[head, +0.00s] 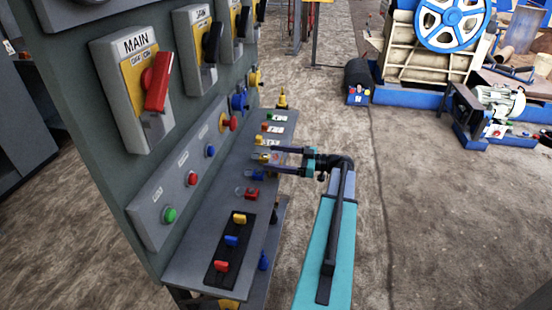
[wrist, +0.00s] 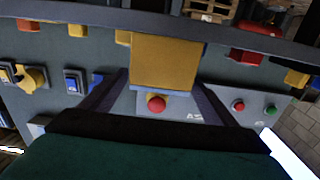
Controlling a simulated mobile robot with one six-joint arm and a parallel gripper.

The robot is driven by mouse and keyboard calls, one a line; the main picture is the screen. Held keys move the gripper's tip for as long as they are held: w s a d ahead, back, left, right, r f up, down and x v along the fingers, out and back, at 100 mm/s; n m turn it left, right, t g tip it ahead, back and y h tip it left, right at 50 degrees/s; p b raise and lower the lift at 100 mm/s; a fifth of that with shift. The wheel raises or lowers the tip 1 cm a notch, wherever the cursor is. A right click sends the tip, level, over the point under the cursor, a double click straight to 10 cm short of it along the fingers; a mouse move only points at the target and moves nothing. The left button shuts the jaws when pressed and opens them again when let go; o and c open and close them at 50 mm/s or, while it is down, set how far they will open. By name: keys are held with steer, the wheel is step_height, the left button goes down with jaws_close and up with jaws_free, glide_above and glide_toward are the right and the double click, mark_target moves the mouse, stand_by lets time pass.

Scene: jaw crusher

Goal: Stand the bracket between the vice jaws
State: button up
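No bracket and no vice can be made out in either view. My gripper (head: 271,159) reaches over the grey shelf of a control panel in the head view, its two fingers spread apart. A small yellow block (head: 264,156), perhaps a padlock, lies on the shelf at the fingertips. In the wrist view a yellow block (wrist: 166,62) fills most of the space between the fingertips (wrist: 160,82). Whether the fingers touch it is not clear.
The control panel (head: 75,85) has a red MAIN switch (head: 156,82) and several buttons. Other coloured blocks lie along the shelf (head: 200,240), close to the fingers. A crusher with a blue wheel (head: 450,22) stands at the back right. The floor (head: 450,220) on the right is clear.

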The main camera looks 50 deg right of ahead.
steer(key=shift+r, duration=0.1)
steer(key=b+v, duration=0.1)
steer(key=v, duration=1.1)
stand_by(0.5)
